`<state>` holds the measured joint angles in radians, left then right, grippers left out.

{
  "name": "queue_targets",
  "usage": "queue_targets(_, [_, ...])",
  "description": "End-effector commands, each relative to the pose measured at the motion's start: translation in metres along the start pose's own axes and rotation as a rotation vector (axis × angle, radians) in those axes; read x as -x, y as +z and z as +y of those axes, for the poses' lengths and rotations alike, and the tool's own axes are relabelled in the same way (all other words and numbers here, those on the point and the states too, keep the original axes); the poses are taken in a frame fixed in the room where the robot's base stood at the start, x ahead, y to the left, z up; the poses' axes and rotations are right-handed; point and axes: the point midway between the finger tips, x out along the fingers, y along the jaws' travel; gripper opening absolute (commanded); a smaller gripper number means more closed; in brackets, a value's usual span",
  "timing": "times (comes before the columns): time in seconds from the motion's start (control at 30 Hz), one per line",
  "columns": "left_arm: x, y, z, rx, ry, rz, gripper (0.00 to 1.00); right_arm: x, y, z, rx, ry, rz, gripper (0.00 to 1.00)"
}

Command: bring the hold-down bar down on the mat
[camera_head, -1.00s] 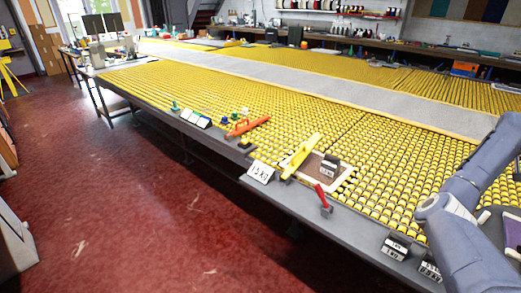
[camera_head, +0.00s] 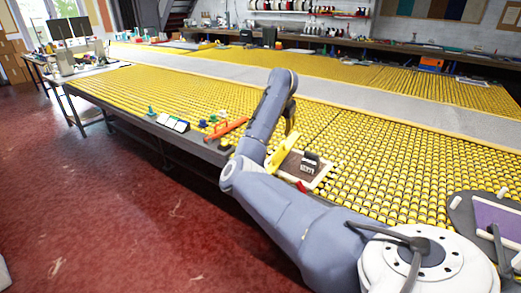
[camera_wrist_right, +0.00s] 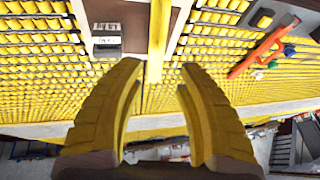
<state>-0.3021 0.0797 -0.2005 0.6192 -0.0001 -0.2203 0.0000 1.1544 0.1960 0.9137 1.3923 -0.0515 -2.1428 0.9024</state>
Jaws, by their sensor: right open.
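The hold-down bar (camera_head: 284,147) is yellow and lies by the left side of the brown, pale-edged mat (camera_head: 321,181) in the head view, partly behind my right arm. The right wrist view shows the bar (camera_wrist_right: 158,42) just beyond and between the fingertips, beside the brown mat (camera_wrist_right: 122,14). I cannot tell how far it stands above the mat. A dark labelled weight (camera_head: 310,158) sits on the mat; it also shows in the wrist view (camera_wrist_right: 107,38). My right gripper (camera_wrist_right: 158,75) is open, with yellow fingers, and holds nothing. My left gripper is out of view.
The table is covered with yellow rollers (camera_head: 385,160). A red clamp handle (camera_head: 302,187) shows beside my arm at the front edge. An orange bar (camera_head: 227,128) and small coloured knobs lie to the left. A purple piece (camera_head: 490,215) lies at the right.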

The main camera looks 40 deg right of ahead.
Motion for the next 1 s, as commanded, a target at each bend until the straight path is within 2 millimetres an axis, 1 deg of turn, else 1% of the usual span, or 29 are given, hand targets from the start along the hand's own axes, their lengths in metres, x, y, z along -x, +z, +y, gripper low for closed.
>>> queue_targets(0.13, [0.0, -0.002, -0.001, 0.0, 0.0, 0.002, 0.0, -0.006, 0.002, -0.001, -0.008, 0.0, -0.005, 0.36])
queue_targets(0.27, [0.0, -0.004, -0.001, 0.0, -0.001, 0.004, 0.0, -0.022, 0.002, -0.001, -0.006, 0.001, -0.004, 0.36])
queue_targets(0.8, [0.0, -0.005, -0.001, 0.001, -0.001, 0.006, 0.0, -0.119, 0.003, 0.0, -0.006, 0.002, -0.005, 0.36])
queue_targets(1.0, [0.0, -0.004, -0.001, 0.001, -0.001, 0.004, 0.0, -0.148, 0.003, -0.001, -0.005, 0.001, -0.005, 0.36])
